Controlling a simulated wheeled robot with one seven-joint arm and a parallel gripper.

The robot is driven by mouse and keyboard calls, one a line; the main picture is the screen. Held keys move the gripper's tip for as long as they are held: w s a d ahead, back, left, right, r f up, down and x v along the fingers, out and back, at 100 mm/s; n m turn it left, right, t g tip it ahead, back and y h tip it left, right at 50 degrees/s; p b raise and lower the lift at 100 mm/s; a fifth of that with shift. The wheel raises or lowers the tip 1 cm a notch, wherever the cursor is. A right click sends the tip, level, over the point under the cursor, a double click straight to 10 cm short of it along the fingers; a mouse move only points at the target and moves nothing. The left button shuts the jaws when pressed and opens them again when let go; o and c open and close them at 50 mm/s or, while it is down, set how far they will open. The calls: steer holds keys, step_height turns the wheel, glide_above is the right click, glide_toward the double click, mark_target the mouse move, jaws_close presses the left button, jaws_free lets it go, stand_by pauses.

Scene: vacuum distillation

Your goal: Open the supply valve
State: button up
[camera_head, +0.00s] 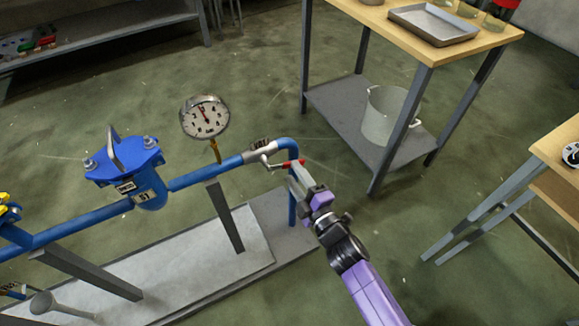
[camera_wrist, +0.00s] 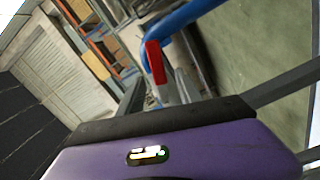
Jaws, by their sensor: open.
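The supply valve sits on the blue pipe near its right-hand bend. Its red handle (camera_head: 291,164) sticks out to the right of a silver valve body (camera_head: 267,158). My gripper (camera_head: 298,175) is open, with its tips right at the red handle in the head view. In the wrist view the red handle (camera_wrist: 155,62) shows ahead, just right of the left finger. I cannot tell whether a finger touches the handle. The fingers partly hide the handle's near side in the head view.
A round pressure gauge (camera_head: 205,117) and a blue strainer (camera_head: 128,172) stand along the pipe to the left. A wooden-topped table (camera_head: 462,47) with a metal tray (camera_head: 434,24) stands behind. A bucket (camera_head: 388,117) is on its lower shelf. Another table (camera_head: 556,160) is at right.

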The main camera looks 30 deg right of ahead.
steer(key=shift+s, duration=1.75)
steer(key=s+a+r+m+g, duration=0.1)
steer(key=s+r+m, duration=0.35)
steer(key=s, duration=0.75)
steer(key=s+a+r+m+g, duration=0.15)
steer(key=s+r+m, duration=0.3)
steer(key=s, duration=0.65)
steer(key=s+a+r+m+g, duration=0.15)
steer(key=s+r+m, duration=0.3)
steer(key=s, duration=0.75)
step_height(320, 180, up, 16)
steer(key=p, duration=1.7)
steer(key=shift+w+r+m+t, duration=0.25)
steer(key=shift+w+m+t, duration=0.05)
steer(key=shift+m+t, duration=0.15)
